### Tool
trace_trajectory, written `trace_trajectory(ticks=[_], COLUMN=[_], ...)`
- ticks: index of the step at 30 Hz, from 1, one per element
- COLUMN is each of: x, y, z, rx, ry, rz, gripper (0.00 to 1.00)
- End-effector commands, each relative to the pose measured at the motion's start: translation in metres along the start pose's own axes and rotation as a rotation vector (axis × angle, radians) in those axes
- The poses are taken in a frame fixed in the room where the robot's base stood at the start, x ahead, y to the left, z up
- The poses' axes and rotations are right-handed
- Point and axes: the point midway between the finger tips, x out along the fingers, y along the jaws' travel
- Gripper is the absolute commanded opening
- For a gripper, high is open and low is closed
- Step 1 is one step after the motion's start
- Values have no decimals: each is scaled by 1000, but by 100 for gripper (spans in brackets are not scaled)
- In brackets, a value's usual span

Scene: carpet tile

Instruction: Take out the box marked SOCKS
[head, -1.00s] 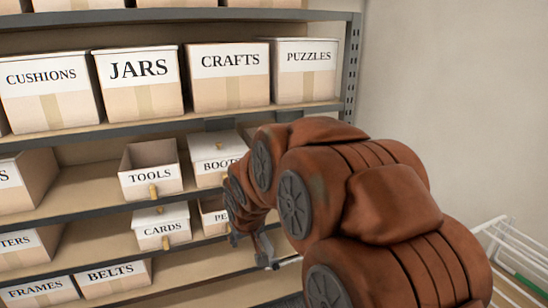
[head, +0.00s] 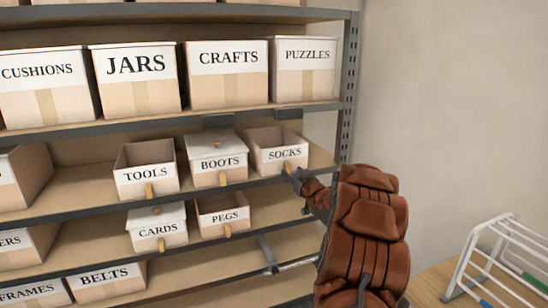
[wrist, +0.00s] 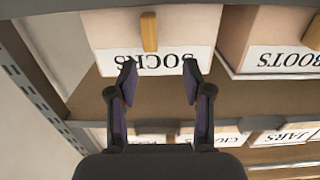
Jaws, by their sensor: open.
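The SOCKS box (head: 276,155) is an open-topped cardboard box with a white label and a tan pull tab (head: 287,168) on its front. It stands on the middle shelf at the right end, beside the BOOTS box. My gripper (head: 296,179) is in front of its lower front face. In the wrist view the SOCKS box (wrist: 112,31) appears upside down, with its tab (wrist: 149,32) ahead of and between the fingers. My gripper (wrist: 158,75) is open and empty there. I cannot tell whether a fingertip touches the box.
The lidded BOOTS box (head: 217,160) stands close on the left, then the TOOLS box (head: 147,171). CARDS (head: 158,228) and PEGS (head: 223,214) boxes sit one shelf below. A shelf post (head: 349,90) is at the right. A white rack (head: 500,250) stands lower right.

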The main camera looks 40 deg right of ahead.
Motion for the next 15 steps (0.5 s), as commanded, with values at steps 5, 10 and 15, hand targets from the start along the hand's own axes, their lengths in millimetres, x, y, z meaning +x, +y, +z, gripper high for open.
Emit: trace_trajectory(ticks=[5, 10, 15], x=[4, 17, 27], y=[8, 7, 8], z=[0, -1, 0], rx=[3, 2, 3], ry=[32, 31, 29], rz=[-7, -9, -7], gripper=[50, 50, 50])
